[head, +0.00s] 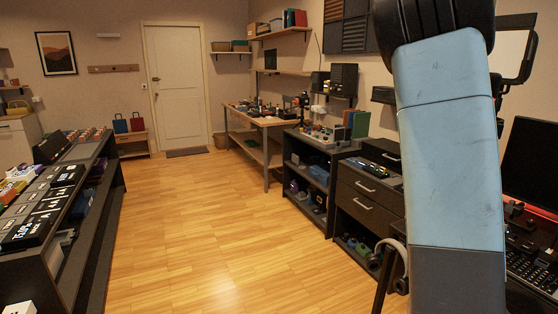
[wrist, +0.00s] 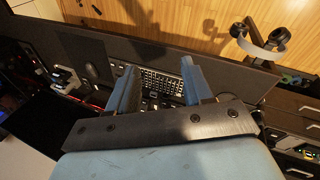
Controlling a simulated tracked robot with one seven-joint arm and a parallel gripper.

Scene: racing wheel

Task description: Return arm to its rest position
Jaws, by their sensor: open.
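My arm's blue-grey link with a dark joint at the top stands upright at the right of the head view; the gripper is not visible there. In the wrist view my gripper (wrist: 160,88) has its two blue-grey fingers apart, with nothing between them. It points at a dark desk (wrist: 205,65), where a black keyboard (wrist: 162,82) shows beyond and between the fingers. I cannot tell the exact gap between the fingertips and the keyboard.
At the right of the head view are a monitor (head: 532,165) and the keyboard (head: 530,268). Headphones (head: 388,256) hang beside the desk. A drawer cabinet (head: 360,200), a workbench (head: 262,122) and a left shelf unit (head: 85,215) border clear wooden floor (head: 215,230).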

